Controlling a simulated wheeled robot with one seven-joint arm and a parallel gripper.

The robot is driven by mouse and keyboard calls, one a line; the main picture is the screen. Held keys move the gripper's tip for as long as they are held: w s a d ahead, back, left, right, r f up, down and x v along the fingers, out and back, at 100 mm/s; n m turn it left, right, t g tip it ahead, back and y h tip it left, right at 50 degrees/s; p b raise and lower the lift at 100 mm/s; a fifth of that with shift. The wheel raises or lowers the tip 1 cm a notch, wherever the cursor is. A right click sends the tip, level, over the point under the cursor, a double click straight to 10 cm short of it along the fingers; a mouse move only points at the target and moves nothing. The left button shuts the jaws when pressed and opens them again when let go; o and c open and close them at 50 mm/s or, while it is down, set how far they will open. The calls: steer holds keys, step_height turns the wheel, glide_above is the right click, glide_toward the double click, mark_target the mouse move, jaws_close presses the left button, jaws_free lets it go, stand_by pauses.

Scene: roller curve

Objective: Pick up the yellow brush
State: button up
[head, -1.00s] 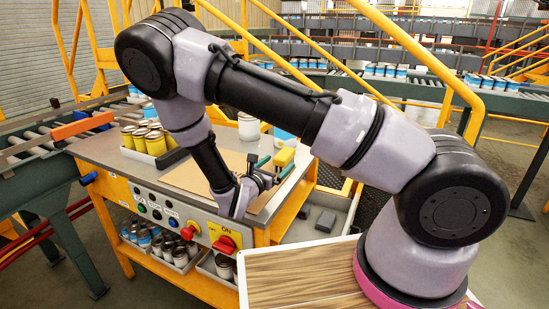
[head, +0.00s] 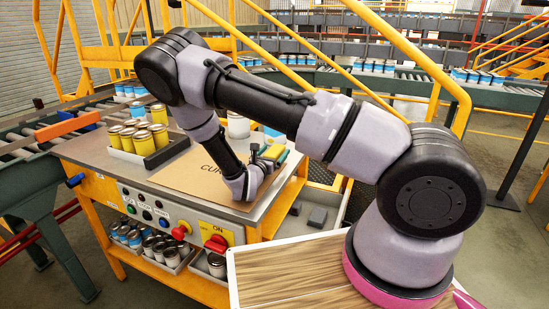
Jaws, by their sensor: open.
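The yellow brush (head: 272,152) is a small yellow block on the right part of the workbench top. My gripper (head: 267,159), with green fingertips, is right at the brush. The fingers are open and appear to be on either side of it. I cannot tell whether they touch it. The lower part of the brush is hidden by the gripper.
A brown sheet with dark lettering (head: 190,172) lies on the bench top (head: 95,150). A tray of yellow cans (head: 142,137) stands to the left, and a white can (head: 238,126) behind. A red switch (head: 216,243) sits on the front panel.

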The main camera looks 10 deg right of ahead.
steer(key=shift+w+d, duration=0.1)
steer(key=shift+w, duration=0.05)
steer(key=c, duration=1.5)
steer(key=shift+r, duration=0.1)
